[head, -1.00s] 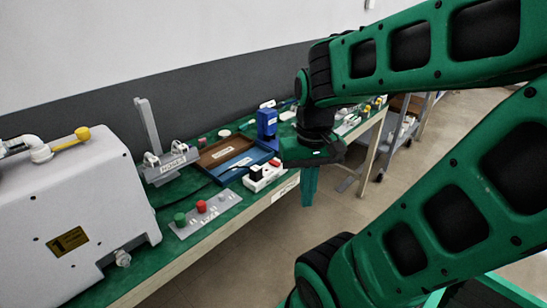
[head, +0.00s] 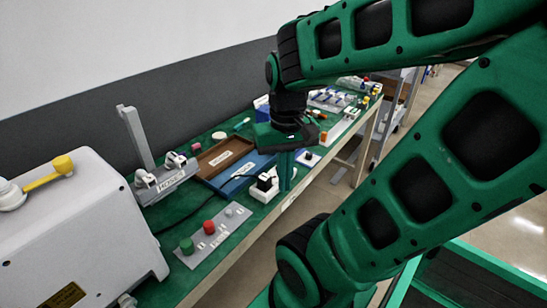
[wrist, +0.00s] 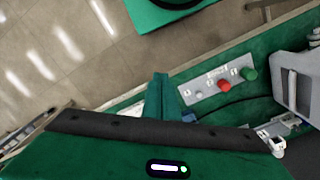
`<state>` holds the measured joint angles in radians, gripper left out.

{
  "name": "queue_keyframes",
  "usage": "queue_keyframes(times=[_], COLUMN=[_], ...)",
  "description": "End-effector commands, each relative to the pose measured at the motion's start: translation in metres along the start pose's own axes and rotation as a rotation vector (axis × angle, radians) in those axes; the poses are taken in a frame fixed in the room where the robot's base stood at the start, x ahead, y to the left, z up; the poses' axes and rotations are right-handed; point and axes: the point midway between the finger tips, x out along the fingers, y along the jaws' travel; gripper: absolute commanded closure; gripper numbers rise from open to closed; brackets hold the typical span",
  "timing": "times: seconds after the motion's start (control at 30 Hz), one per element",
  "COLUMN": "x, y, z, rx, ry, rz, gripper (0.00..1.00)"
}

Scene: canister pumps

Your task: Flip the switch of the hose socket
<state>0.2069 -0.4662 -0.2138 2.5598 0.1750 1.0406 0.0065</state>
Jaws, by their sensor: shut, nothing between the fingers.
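A white socket block (head: 262,194) with a black plug-like piece (head: 265,181) on it sits near the front edge of the green bench. I take it as the hose socket, but cannot read its label. Its right end, where a red part showed earlier, is hidden behind my fingers. My gripper (head: 286,187) is shut and empty, pointing down at the block's right end. I cannot tell whether it touches. In the wrist view the shut fingers (wrist: 160,78) show, with the switch not visible there.
A grey plate with green (head: 187,246) and red (head: 209,227) knobs lies left of the socket. Brown (head: 224,157) and blue (head: 238,184) trays lie behind it. A grey labelled holder (head: 165,184) and a large grey machine (head: 85,240) stand left.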

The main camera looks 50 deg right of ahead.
Motion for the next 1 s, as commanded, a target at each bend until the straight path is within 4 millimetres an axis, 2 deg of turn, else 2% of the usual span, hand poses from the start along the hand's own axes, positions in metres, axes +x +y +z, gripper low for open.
queue_keyframes(times=[0.27, 0.33, 0.47, 0.57, 1.0], x=[0.0, -0.006, -0.01, -0.016, -0.036], y=[0.0, 0.006, 0.008, 0.01, 0.03], z=[0.0, 0.009, -0.003, -0.019, -0.108], rx=[-0.002, -0.02, -0.134, -0.297, -1.236], ry=[0.0, 0.012, 0.013, 0.011, 0.006], rz=[0.0, -0.007, -0.005, -0.002, 0.009], gripper=[1.0, 1.0, 1.0, 1.0, 1.0])
